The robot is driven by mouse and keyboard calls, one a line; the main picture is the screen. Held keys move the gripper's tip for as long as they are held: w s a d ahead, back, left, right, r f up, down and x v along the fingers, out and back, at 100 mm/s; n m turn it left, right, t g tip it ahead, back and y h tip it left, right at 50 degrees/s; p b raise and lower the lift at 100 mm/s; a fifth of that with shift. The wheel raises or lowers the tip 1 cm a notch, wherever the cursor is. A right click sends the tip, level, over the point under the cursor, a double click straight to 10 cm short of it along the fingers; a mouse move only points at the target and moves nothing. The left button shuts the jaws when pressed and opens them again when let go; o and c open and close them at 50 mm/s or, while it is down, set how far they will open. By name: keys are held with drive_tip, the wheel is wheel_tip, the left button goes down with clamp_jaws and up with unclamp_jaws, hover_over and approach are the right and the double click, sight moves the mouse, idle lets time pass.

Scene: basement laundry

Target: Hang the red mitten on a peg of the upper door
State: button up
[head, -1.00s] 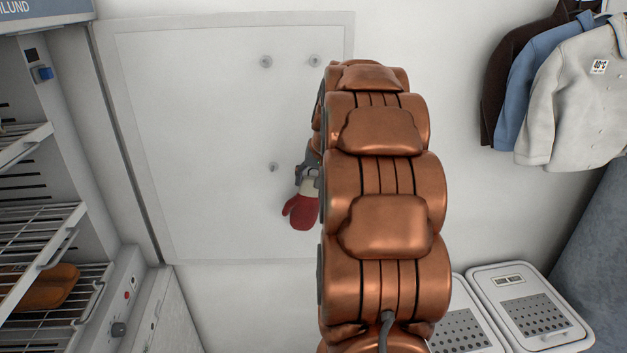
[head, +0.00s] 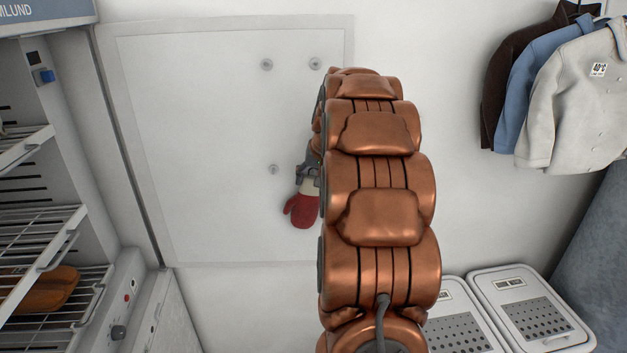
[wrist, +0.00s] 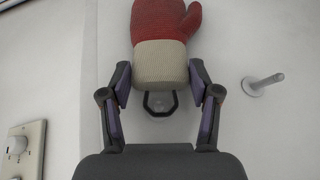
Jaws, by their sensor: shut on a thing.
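The red mitten (head: 302,211) hangs with its cuff up below my gripper (head: 309,176) in the head view. In the wrist view my gripper (wrist: 160,92) is shut on the pale cuff of the mitten (wrist: 163,22). A dark loop (wrist: 147,103) shows at the cuff's edge between the fingers, with a pale round shape inside it. I cannot tell whether that is a peg through the loop. The pale door panel (head: 200,140) bears pegs: two high up (head: 266,65) (head: 315,63) and one lower (head: 273,169), left of my gripper. One peg (wrist: 262,85) stands right of the mitten in the wrist view.
An open cabinet with wire racks (head: 40,230) stands at the left, with brown footwear (head: 45,290) on a rack. Jackets (head: 575,95) hang at the upper right. White lidded bins (head: 530,308) stand at the lower right. A dial plate (wrist: 22,150) shows in the wrist view.

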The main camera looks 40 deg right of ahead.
drive_tip(key=shift+s+a+f, duration=0.1)
drive_tip(key=shift+f, duration=0.25)
drive_tip(key=o, duration=1.2)
drive_tip(key=shift+r, duration=0.2)
drive_tip(key=v, duration=1.1)
drive_tip(key=shift+s+r, duration=0.1)
drive_tip(key=shift+r, duration=0.3)
